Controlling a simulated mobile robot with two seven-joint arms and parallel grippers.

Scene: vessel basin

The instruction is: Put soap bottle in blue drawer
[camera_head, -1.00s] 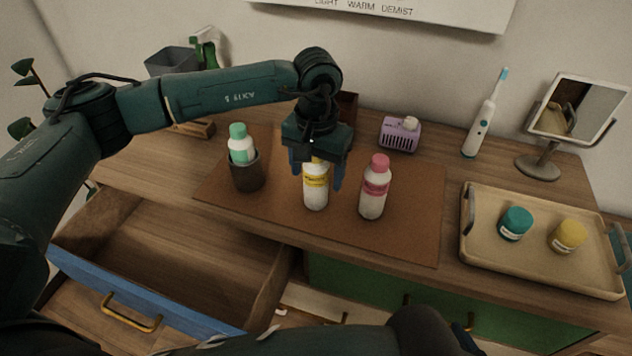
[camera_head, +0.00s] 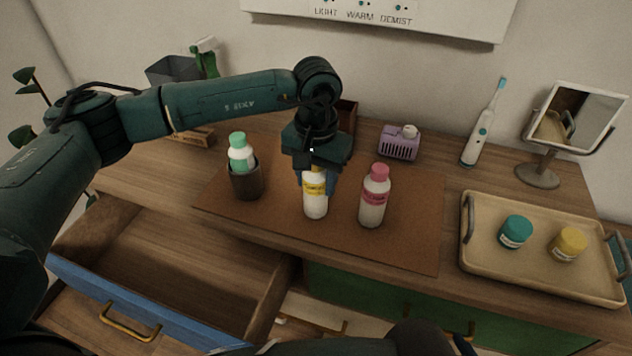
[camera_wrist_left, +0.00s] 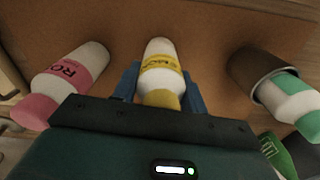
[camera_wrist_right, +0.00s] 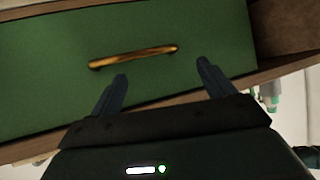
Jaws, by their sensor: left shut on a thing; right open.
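A white bottle with a yellow label and yellow cap (camera_head: 316,206) stands upright on the brown mat. It also shows in the left wrist view (camera_wrist_left: 158,62). My left gripper (camera_head: 316,183) is above it with its fingers shut on its upper part. A white bottle with pink cap and label (camera_head: 374,200) stands just right of it. A green-capped bottle (camera_head: 240,152) stands in a dark cup to the left. The blue drawer (camera_head: 150,306) is pulled open at the lower left, and its visible inside is empty. My right gripper (camera_wrist_right: 163,72) is open and empty before a green drawer.
The brown mat (camera_head: 405,245) lies on the wooden counter. A beige tray (camera_head: 540,283) with two jars is at right. A purple holder (camera_head: 398,148), toothbrush (camera_head: 482,135) and mirror (camera_head: 585,115) stand behind. The closed green drawer (camera_wrist_right: 60,75) has a brass handle.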

